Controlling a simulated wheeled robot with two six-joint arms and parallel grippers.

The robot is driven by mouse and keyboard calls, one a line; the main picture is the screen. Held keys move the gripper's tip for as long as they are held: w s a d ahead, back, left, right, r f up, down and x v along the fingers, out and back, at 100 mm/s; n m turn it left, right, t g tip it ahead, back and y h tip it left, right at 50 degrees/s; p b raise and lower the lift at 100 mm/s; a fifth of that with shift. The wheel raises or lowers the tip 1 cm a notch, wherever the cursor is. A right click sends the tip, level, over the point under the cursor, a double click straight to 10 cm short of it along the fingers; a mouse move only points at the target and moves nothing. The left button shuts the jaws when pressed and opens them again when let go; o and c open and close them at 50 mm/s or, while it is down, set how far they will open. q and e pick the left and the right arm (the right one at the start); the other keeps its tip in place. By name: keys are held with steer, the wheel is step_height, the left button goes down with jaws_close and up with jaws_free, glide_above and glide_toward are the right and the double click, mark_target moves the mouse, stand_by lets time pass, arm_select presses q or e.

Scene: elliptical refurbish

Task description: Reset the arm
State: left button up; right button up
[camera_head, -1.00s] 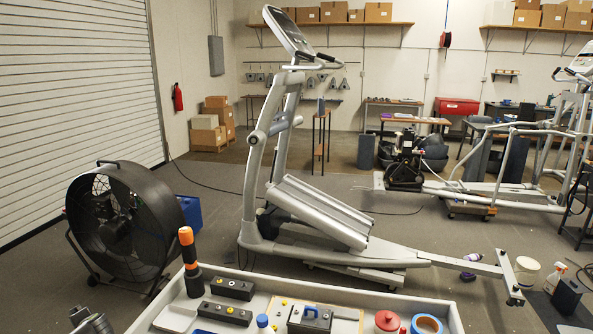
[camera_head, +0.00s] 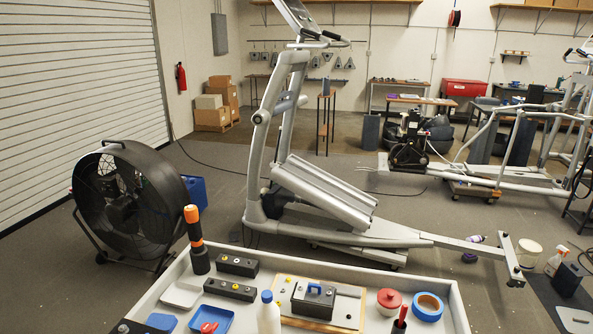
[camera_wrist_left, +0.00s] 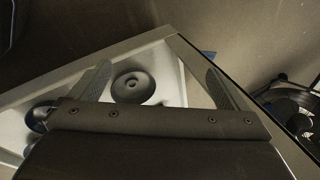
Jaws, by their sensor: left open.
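My left gripper (camera_wrist_left: 158,66) shows in the left wrist view with its two fingers wide apart and nothing between them in its grasp. Below it lies a corner of the pale tray (camera_wrist_left: 150,42), with a dark round knobbed object (camera_wrist_left: 133,86) seen between the fingers. Neither of my grippers can be made out in the head view.
Beyond stand a drum fan (camera_head: 125,205) and an elliptical machine (camera_head: 320,200). Floor between them is partly clear.

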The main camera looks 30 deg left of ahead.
arm_select(q)
steer(key=d+f+n+h, duration=0.1)
steer(key=d+f+h, duration=0.15)
steer(key=d, duration=0.95)
steer(key=d+f+h, duration=0.1)
steer(key=d+f, duration=0.2)
steer(key=d, duration=0.8)
steer(key=shift+y, duration=0.25)
steer(key=f+b, duration=0.2)
steer(key=a+f+b, duration=0.1)
steer(key=f+b, duration=0.1)
steer(key=b, duration=0.1)
steer(key=shift+w+a+f, duration=0.15)
steer(key=shift+f, duration=0.25)
